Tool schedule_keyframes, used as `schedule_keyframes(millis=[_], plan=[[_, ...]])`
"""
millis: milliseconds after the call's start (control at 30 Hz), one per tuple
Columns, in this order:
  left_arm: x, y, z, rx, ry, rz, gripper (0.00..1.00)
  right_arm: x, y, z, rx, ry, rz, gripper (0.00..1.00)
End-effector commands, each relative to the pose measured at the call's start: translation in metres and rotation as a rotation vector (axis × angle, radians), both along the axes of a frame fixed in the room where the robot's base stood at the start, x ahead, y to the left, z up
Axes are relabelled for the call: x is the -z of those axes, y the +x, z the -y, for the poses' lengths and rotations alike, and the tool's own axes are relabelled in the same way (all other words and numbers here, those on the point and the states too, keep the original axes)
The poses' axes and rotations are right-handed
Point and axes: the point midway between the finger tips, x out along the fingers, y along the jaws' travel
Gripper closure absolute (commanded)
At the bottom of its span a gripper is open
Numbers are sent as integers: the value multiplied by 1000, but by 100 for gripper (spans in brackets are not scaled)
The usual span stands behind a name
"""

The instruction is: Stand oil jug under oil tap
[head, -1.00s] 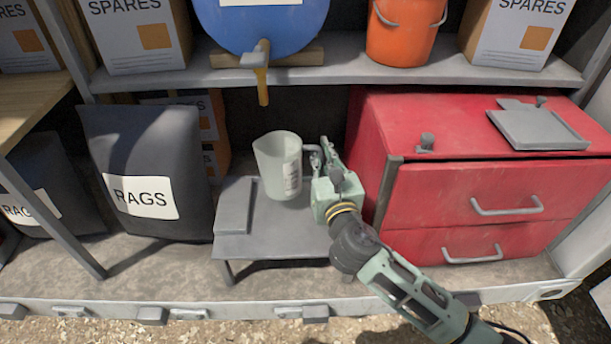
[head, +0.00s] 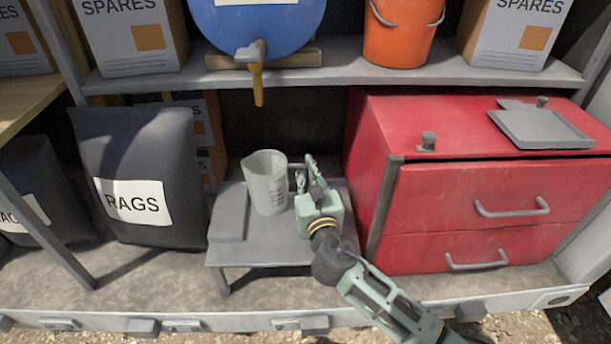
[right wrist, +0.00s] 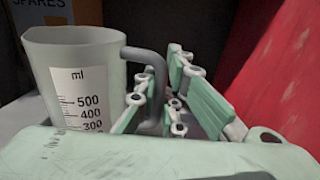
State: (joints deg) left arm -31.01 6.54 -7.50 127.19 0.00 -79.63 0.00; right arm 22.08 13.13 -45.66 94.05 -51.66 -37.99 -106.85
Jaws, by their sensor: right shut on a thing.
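The oil jug (head: 266,184) is a pale translucent measuring jug. It is upright at the grey stand, below and slightly right of the oil tap (head: 257,82). The yellow tap hangs from the blue drum. My right gripper (head: 308,178) is on the jug's right side, shut on its grey handle. In the right wrist view the jug (right wrist: 75,85) shows its ml scale, and its handle lies between the fingers of my right gripper (right wrist: 165,100). I cannot tell whether the jug's base touches the stand. My left gripper is not in view.
The grey stand (head: 270,240) has a raised block (head: 230,210) on its left. A red drawer cabinet (head: 480,200) stands close on the right. A black rags bag (head: 145,160) stands on the left. The blue drum (head: 255,25) and shelf (head: 400,77) are above.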

Motion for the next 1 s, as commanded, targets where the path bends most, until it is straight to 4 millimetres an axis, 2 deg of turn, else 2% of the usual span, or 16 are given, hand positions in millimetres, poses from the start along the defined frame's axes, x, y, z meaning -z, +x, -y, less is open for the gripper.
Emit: schedule_keyframes(millis=[300,333,533,900,967,1000], plan=[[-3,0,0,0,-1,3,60,2,0,0,0,1,1,100],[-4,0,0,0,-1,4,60,2,0,0,0,0,0,90],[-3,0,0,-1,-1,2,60,2,0,0,0,1,0,73],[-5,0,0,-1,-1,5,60,-1,0,0,-1,1,0,73],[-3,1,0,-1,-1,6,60,-1,-6,1,-1,1,-1,73],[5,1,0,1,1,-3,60,0,-12,2,-2,0,-2,73]])
